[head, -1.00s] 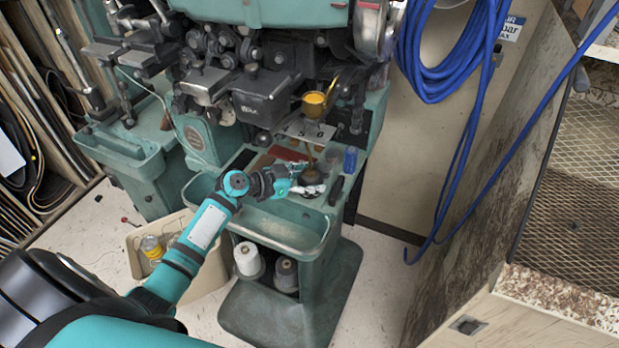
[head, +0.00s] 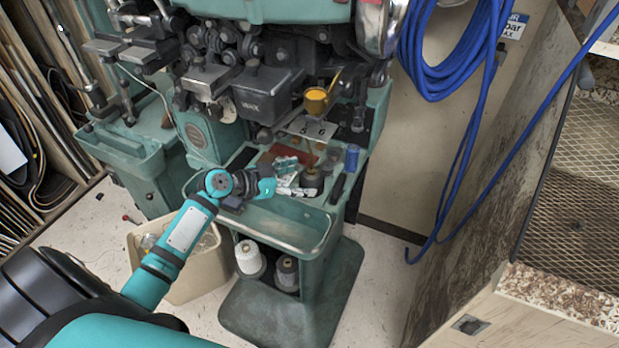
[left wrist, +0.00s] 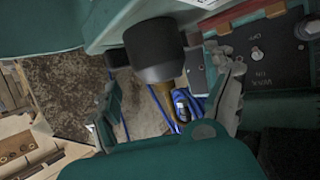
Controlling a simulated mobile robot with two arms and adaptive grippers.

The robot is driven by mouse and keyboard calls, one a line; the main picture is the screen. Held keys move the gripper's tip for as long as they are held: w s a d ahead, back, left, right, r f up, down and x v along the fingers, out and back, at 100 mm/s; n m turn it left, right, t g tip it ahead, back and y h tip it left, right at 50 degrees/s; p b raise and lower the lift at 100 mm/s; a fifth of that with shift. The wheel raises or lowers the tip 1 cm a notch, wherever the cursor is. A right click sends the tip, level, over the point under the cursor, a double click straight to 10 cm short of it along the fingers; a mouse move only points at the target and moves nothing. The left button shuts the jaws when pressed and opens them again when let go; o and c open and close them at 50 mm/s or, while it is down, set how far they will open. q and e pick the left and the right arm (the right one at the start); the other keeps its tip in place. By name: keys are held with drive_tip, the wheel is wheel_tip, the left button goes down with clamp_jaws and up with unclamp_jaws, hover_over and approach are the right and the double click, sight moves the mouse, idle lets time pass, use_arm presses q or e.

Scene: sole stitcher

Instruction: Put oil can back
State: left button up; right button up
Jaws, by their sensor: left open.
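The oil can, with a dark round base (head: 312,179) and a thin brass spout, stands upright on the tray of the green machine. My left gripper (head: 294,178) is open just left of it, with its fingers pointing at the can. In the left wrist view the dark can base (left wrist: 155,50) and part of the brass spout show between the spread fingers (left wrist: 172,102), and a gap shows at the sides. Whether a finger touches the can I cannot tell. My right gripper is not in view.
A blue bottle (head: 351,158) stands close right of the can on the tray (head: 290,230). Thread spools (head: 248,258) stand below. A blue hose (head: 432,60) hangs at right.

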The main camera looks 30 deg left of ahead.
use_arm(q)
drive_tip(key=b+v, duration=0.1)
drive_tip(key=v, duration=0.7)
idle(1.5)
